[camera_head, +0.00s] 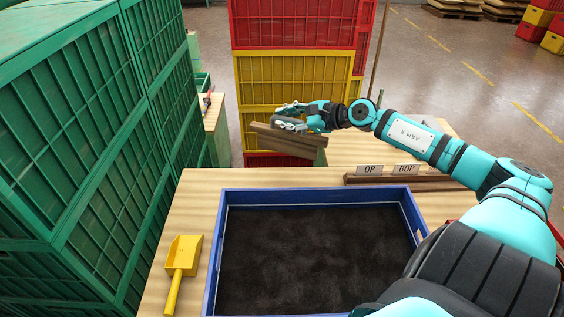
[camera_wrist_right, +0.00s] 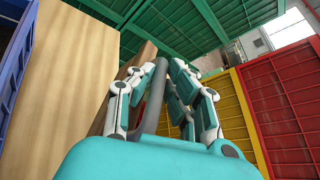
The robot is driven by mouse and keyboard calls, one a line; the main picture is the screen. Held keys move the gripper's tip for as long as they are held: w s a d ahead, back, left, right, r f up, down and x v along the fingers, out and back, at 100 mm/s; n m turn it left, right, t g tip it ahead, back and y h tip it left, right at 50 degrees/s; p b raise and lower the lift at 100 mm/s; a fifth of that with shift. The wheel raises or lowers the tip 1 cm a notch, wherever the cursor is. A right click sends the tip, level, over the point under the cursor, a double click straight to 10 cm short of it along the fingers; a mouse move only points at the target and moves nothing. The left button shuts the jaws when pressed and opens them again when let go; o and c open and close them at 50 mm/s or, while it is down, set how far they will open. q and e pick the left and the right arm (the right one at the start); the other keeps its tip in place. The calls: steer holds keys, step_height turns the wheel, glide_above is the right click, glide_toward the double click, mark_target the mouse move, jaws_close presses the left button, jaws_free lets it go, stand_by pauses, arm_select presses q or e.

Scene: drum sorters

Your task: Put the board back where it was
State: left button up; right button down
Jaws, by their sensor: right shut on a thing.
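The brown board (camera_head: 283,146) is in my right gripper (camera_head: 290,117), at the far side of the workbench in the head view. It lies slightly tilted, near the left end of the far tabletop. I cannot tell whether it rests on something or hangs free. In the right wrist view, the fingers of my right gripper (camera_wrist_right: 167,85) close around a grey bar-like handle, and a brown board edge (camera_wrist_right: 138,60) shows beside it. My left gripper is not in view.
A blue-rimmed tray (camera_head: 225,255) of dark soil fills the near bench. A yellow scoop (camera_head: 183,257) lies left of it. OP and BOP labels (camera_head: 388,170) stand by a brown strip (camera_head: 415,182). Green crates (camera_head: 75,130) stand left; yellow and red crates (camera_head: 295,70) stand behind.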

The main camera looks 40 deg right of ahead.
mark_target(287, 153)
steer(key=f, duration=0.1)
steer(key=f+b, duration=0.1)
steer(key=f, duration=0.1)
steer(key=shift+s+d+f+b, duration=0.15)
steer(key=shift+s+f+b, duration=0.15)
steer(key=shift+b, duration=0.05)
step_height(287, 153, down, 2)
steer(key=shift+w+f+b, duration=0.1)
steer(key=shift+w+b, duration=0.05)
steer(key=shift+b, duration=0.35)
step_height(287, 153, down, 6)
steer(key=shift+r, duration=0.1)
step_height(287, 153, down, 4)
steer(key=shift+f, duration=0.2)
steer(key=shift+f, duration=0.2)
steer(key=c, duration=1.3)
jaws_free()
